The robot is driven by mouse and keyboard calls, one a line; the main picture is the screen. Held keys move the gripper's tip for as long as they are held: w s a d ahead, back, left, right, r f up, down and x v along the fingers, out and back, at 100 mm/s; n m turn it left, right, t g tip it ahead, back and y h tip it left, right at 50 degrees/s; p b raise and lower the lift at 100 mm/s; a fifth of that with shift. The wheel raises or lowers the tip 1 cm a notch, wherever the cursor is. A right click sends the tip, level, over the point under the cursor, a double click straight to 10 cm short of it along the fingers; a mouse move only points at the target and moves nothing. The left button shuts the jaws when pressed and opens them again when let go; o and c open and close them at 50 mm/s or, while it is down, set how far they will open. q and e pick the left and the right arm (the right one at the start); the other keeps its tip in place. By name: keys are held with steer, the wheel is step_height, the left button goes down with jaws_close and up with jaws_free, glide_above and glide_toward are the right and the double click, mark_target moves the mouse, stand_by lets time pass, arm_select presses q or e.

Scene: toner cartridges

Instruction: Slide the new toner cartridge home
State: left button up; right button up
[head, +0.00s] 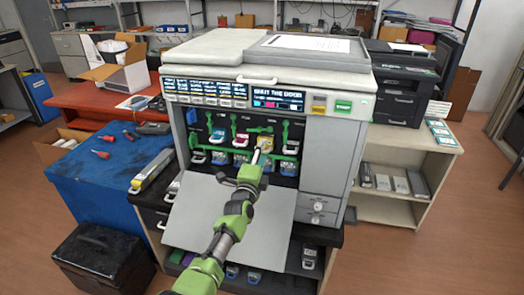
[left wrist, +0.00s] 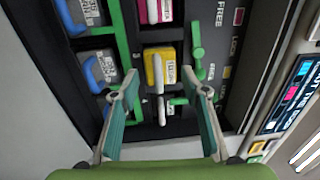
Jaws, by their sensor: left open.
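A yellow cartridge (head: 266,144) with a white handle sits in a slot of the printer's open bay; it also shows in the left wrist view (left wrist: 153,68). I cannot tell how far in it is. My left gripper (head: 252,172) is in front of it, and in the wrist view its two fingers (left wrist: 165,105) are spread apart with the white handle between them, apparently not pinched. A green lever (left wrist: 197,55) is beside the yellow cartridge. Blue cartridges (left wrist: 98,70) and a magenta one (left wrist: 155,10) sit in neighbouring slots. My right gripper is not in view.
The printer's front door (head: 215,225) is folded down below the bay, under my left arm. A grey cartridge with yellow (head: 152,170) lies on the left, by the blue table (head: 80,175). Screwdrivers lie there too. A shelf (head: 430,165) with boxes stands to the right.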

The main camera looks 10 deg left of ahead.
arm_select(q)
steer(key=s+p, duration=0.5)
steer(key=s, duration=0.1)
steer(key=shift+f+p, duration=0.2)
steer(key=shift+p, duration=0.1)
stand_by(0.5)
steer(key=shift+s+a, duration=0.1)
